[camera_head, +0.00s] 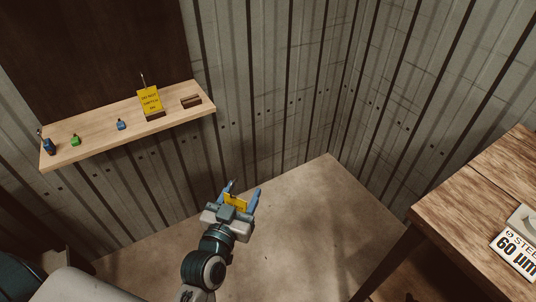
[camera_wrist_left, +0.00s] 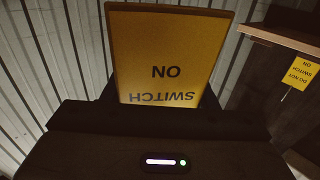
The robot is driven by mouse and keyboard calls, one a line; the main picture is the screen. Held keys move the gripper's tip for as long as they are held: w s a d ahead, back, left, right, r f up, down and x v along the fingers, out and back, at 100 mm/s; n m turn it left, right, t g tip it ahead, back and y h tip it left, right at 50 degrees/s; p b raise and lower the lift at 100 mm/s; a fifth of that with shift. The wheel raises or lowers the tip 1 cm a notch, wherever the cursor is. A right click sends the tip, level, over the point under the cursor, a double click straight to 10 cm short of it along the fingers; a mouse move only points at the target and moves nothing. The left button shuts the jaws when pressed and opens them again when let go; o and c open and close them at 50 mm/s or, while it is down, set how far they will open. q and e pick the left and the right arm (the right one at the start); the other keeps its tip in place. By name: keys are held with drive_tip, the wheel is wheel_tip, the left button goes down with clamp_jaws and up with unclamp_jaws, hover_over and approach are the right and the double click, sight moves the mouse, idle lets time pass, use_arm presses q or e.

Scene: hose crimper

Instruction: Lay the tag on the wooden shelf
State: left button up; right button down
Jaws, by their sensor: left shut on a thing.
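The wooden shelf (camera_head: 176,112) is fixed to the corrugated wall at the upper left of the head view; its edge shows at the upper right of the left wrist view (camera_wrist_left: 278,38). My left gripper (camera_head: 241,193) is shut on a yellow tag (camera_head: 235,202), apart from the shelf and to its lower right in the head view. My right gripper is not in view.
A second yellow tag (camera_head: 150,100) stands on the shelf beside a small brown block (camera_head: 191,102). Small blue (camera_head: 121,125) and green (camera_head: 75,140) bottles and a dark blue bottle (camera_head: 49,146) stand further left. A wooden table (camera_head: 460,205) is at the right.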

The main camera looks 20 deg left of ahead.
use_arm(q)
drive_tip(key=w+d+r+m+g+h, duration=0.3)
drive_tip(key=w+d+m+g+h, duration=0.25)
drive_tip(key=d+h, duration=0.3)
drive_tip(key=w+d+r+m+g+h, duration=0.35)
drive_tip(key=d+m+h, duration=0.4)
drive_tip(key=d, duration=0.25)
drive_tip(key=a+f+n+t+y, duration=0.45)
drive_tip(key=a+f, duration=0.25)
drive_tip(key=f, duration=0.2)
drive_tip(key=s+a+r+n+t+y, duration=0.2)
drive_tip(key=s+a+n+t+y, duration=0.2)
drive_tip(key=s+a+n+y, duration=0.4)
drive_tip(key=s+a+y, duration=0.1)
drive_tip(key=a+y, duration=0.2)
drive_tip(key=shift+a+r+n, duration=0.3)
drive_tip(key=shift+n, duration=0.05)
drive_tip(key=shift+s+a+t+y, duration=0.1)
drive_tip(key=shift+t+y, duration=0.15)
